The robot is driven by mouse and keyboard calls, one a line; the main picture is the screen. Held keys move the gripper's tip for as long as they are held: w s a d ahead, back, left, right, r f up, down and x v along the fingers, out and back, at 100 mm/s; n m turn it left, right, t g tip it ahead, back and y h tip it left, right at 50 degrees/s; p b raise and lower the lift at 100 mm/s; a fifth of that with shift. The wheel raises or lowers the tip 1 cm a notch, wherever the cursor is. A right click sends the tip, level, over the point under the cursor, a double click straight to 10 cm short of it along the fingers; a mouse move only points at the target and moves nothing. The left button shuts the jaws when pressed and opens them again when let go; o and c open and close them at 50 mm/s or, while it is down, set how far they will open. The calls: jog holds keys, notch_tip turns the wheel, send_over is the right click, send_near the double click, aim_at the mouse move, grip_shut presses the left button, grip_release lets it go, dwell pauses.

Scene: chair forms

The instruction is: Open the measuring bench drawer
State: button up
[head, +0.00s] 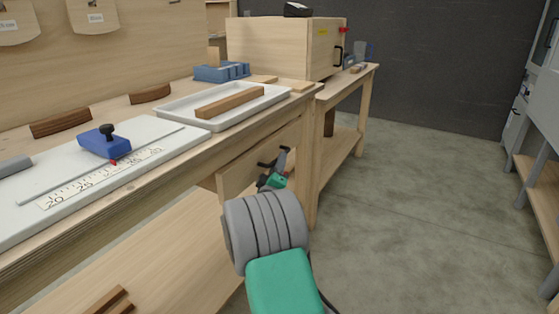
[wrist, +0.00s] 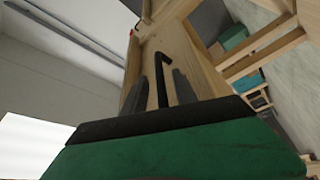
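The measuring bench (head: 190,150) has a pale wooden drawer with its front (head: 235,178) below the top at the bench's right end. A black bar handle (head: 264,163) is on that front. My gripper (head: 281,157) is at the handle. In the wrist view, the black handle (wrist: 161,82) lies between the two grey fingers of my gripper (wrist: 160,84), with a gap visible on each side. The fingers look open. The drawer front (wrist: 187,62) is close behind them. Whether the drawer is fully shut is hard to tell.
On the bench top are a white board with a scale and blue slider (head: 104,141), a white tray (head: 175,113) holding a wooden bar, and a blue block (head: 221,71). A lower shelf (head: 180,255) runs beneath. Open concrete floor (head: 420,210) lies to the right.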

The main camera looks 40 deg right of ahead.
jog(key=shift+x, duration=1.45)
jog(key=shift+c, duration=0.4)
grip_shut()
